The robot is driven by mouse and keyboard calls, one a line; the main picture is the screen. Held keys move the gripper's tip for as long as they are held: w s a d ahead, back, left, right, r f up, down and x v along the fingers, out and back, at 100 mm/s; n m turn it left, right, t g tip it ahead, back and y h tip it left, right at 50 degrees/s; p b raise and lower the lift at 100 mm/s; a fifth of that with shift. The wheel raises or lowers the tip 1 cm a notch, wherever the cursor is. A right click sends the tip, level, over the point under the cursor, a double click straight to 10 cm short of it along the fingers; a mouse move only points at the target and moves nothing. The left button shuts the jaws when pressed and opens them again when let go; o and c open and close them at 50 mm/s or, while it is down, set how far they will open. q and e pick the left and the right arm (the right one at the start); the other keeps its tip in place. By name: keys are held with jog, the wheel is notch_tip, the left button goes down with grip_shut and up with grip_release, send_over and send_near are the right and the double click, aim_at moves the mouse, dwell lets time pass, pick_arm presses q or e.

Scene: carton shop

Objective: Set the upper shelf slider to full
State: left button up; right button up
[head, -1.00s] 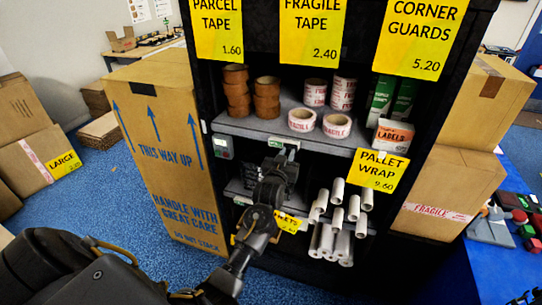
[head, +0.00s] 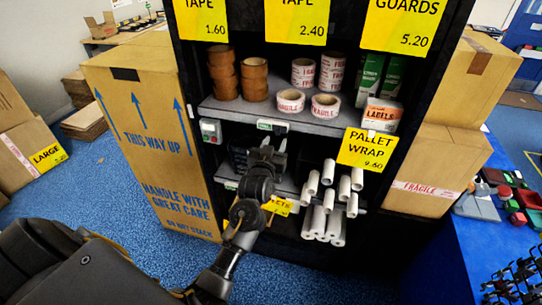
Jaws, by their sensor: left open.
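A small pale strip with a green part (head: 270,125), which looks like the upper shelf slider, sits on the front edge of the upper shelf (head: 318,125). Its exact setting is too small to read. My left gripper (head: 267,152) is open and empty, just below and in front of this strip. I cannot tell whether it touches it. A similar pale piece (head: 231,185) shows on the lower shelf edge, left of my arm. My right gripper is not in view.
A grey box with a green face (head: 210,131) is on the left post. Tape rolls (head: 291,101) and a labels box (head: 382,113) stand on the upper shelf. White wrap rolls (head: 327,200) fill the lower right. Tall cartons (head: 150,140) flank the rack.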

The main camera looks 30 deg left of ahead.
pick_arm(q)
jog(key=b+v, duration=0.1)
jog(key=v, duration=0.5)
jog(key=shift+s+d, duration=0.25)
jog(key=shift+s, duration=0.1)
